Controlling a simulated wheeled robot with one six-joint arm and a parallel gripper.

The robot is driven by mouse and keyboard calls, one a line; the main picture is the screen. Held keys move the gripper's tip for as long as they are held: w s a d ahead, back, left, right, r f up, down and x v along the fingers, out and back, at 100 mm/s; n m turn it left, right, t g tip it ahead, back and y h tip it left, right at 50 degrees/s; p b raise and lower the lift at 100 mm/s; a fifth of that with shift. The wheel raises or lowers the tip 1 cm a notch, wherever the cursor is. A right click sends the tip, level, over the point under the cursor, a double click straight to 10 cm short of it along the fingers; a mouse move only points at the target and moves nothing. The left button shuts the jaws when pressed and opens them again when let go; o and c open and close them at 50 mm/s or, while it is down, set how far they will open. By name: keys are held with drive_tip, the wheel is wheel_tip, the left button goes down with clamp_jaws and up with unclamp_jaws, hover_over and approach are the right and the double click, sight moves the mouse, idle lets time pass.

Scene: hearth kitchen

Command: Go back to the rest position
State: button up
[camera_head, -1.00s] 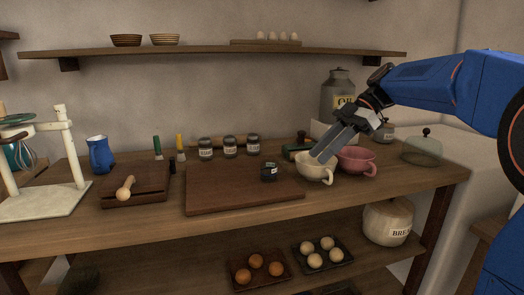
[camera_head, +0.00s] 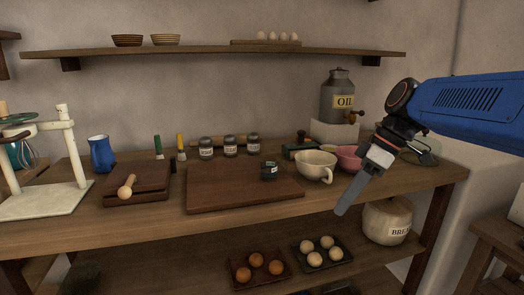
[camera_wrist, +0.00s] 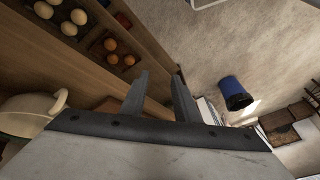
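My gripper (camera_head: 343,211) is in front of the counter's right part in the head view, pointing down and to the left, clear of the cups. In the wrist view its two fingers (camera_wrist: 160,92) stand apart with nothing between them, so it is open and empty. The cream cup (camera_head: 314,167) stands upright on the counter to the left of my gripper. The pink cup (camera_head: 348,158) is just behind it, partly hidden by my gripper and arm.
The wooden counter (camera_head: 250,222) holds a cutting board (camera_head: 225,197) with a small dark jar (camera_head: 269,171). An oil can (camera_head: 338,95) stands behind the cups. Trays of eggs (camera_head: 322,252) and a bread crock (camera_head: 385,222) sit on the lower shelf.

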drive_tip(key=s+d+f+m+t+h, duration=0.2)
drive_tip(key=s+d+f+m, duration=0.2)
drive_tip(key=s+f+m, duration=0.2)
drive_tip(key=s+d+f+m+t+h, duration=0.2)
drive_tip(key=s+d+f+m, duration=0.3)
drive_tip(key=s+f, duration=0.4)
drive_tip(key=shift+s+d+f+m+t+h, duration=0.2)
drive_tip(key=shift+s+f+m+t+h, duration=0.25)
drive_tip(key=shift+m+h, duration=0.2)
drive_tip(key=shift+d, duration=0.1)
